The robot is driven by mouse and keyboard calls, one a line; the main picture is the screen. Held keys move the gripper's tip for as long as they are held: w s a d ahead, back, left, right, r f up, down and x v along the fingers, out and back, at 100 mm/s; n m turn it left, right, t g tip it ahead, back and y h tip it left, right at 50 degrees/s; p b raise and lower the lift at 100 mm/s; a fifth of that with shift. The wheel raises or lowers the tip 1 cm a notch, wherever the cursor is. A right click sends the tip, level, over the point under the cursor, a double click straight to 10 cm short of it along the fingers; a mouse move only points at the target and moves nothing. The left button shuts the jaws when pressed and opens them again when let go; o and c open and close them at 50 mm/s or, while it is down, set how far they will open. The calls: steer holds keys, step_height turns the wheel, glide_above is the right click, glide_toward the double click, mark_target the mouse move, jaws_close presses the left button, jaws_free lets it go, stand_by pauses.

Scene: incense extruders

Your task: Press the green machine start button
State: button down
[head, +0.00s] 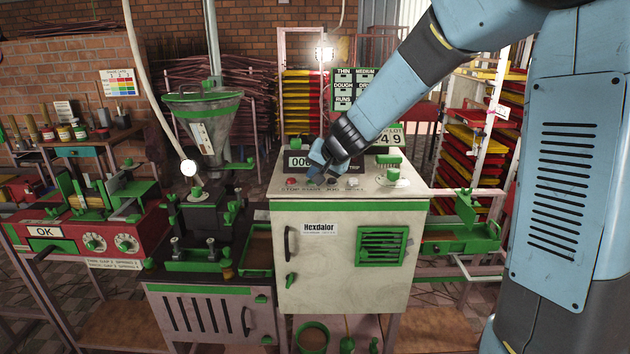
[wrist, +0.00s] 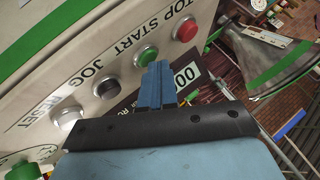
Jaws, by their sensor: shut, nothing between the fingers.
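The green start button (wrist: 147,56) sits in a metal ring on the white control panel, by the word START, in the wrist view. My gripper (wrist: 157,66) is shut and empty. Its blue fingertips lie right beside the green button and overlap the edge of its ring in the picture; I cannot tell whether they touch it. In the head view my gripper (head: 318,172) is low over the top panel of the Hexdalor cabinet (head: 340,268). There it hides the green button.
The red stop button (wrist: 185,28) is on one side of the green one. The black jog button (wrist: 107,87) and white reset button (wrist: 68,118) are on the other. A counter display (head: 298,161) stands behind the buttons. A grey hopper (head: 205,125) rises at left.

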steer(key=shift+r, duration=0.95)
step_height(320, 180, up, 5)
stand_by(0.7)
stand_by(0.4)
steer(key=s+d+h, duration=0.1)
steer(key=s+d, duration=0.6)
steer(key=s, duration=0.4)
steer(key=s+d+r+n+g+h, duration=0.1)
steer(key=s+d+h, duration=0.1)
steer(key=s+d, duration=0.5)
steer(key=s+d+n+g+h, duration=0.1)
steer(key=s+d, duration=0.6)
steer(key=s, duration=0.8)
steer(key=shift+s+r+h, duration=0.2)
steer(key=shift+r+h, duration=0.1)
steer(key=shift+h, duration=0.3)
